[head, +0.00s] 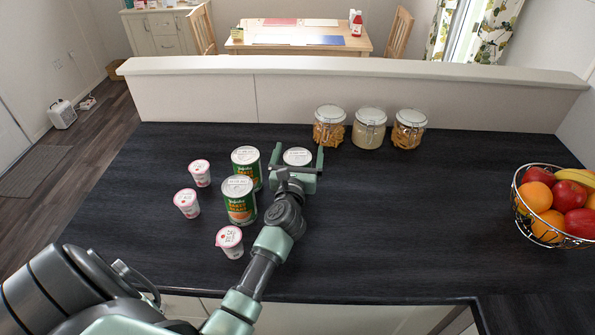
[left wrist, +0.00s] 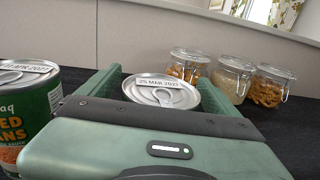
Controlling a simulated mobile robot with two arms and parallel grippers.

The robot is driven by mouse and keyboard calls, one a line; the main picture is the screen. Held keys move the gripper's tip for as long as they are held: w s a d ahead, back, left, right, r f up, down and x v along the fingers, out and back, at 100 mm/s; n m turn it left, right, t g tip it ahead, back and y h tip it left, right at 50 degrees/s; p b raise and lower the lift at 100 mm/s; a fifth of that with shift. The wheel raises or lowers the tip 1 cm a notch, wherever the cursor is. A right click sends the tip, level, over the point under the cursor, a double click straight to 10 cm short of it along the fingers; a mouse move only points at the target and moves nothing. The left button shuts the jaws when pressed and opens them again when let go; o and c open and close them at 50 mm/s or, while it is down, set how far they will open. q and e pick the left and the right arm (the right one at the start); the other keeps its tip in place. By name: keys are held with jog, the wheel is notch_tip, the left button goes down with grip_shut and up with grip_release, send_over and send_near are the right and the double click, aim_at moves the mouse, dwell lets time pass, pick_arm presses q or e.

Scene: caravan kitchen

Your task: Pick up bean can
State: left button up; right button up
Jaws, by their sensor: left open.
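Three bean cans stand on the dark counter. One can (head: 297,156) is between the two spread fingers of my left gripper (head: 298,163). Its silver lid with a date label also shows in the left wrist view (left wrist: 162,91), between the green fingers; its side is hidden by the gripper. I cannot tell whether the fingers touch it. A second can (head: 246,168) with a green label stands just left of the gripper, and a third can (head: 239,200) stands nearer to me. A can at the left edge also shows in the left wrist view (left wrist: 28,110). My right gripper is not in view.
Three yogurt cups stand left of and in front of the cans: one (head: 200,173), another (head: 187,203) and a third (head: 229,242). Three glass jars (head: 369,128) stand by the low back wall (head: 350,85). A wire fruit bowl (head: 516,204) is at right. The counter's middle right is clear.

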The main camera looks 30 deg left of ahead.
pick_arm(q)
jog(key=c, duration=2)
grip_shut()
jog(key=shift+r, duration=0.55)
notch_tip(320, 180, up, 9)
jog(key=p, duration=0.3)
notch_tip(320, 180, up, 10)
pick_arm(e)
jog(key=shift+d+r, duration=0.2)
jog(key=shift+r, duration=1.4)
